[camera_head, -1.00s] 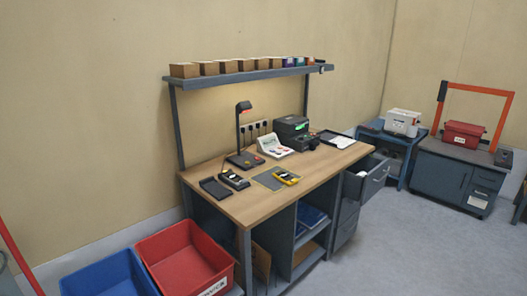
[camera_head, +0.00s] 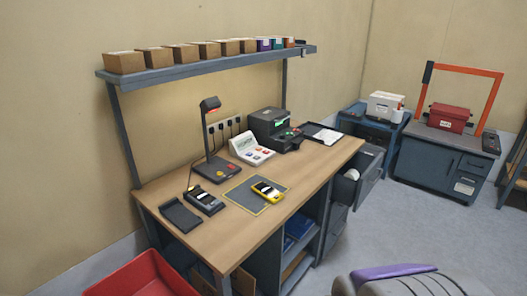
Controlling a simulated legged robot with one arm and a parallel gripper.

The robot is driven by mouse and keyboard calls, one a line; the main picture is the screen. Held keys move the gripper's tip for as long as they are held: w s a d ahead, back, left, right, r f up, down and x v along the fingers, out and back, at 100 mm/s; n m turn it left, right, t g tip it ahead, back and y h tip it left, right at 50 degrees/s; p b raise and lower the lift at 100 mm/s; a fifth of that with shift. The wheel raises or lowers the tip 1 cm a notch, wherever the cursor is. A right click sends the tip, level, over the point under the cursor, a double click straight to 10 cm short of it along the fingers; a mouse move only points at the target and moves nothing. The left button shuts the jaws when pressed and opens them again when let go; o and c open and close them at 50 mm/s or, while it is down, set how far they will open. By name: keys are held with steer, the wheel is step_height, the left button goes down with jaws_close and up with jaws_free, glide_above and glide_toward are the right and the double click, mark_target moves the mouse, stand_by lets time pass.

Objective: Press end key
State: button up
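A white console with several coloured buttons (camera_head: 250,148) stands toward the back of the wooden workbench (camera_head: 285,200). Its key labels are too small to read, so I cannot tell which is the end key. A black device with a small green display (camera_head: 272,127) stands to its right. A black stand with a red light (camera_head: 212,140) is to its left, with coloured buttons on its base. A yellow handheld device (camera_head: 267,190) lies on a dark mat (camera_head: 240,195). A dark handset-like device (camera_head: 205,201) lies left of the mat. My gripper is not in view.
A shelf with several small boxes (camera_head: 200,51) spans above the bench. A drawer (camera_head: 357,180) stands open at the bench's right end. A red bin (camera_head: 140,278) is at lower left. A grey, purple-edged object (camera_head: 405,281), unclear what, rises at the bottom right. Grey floor lies beyond.

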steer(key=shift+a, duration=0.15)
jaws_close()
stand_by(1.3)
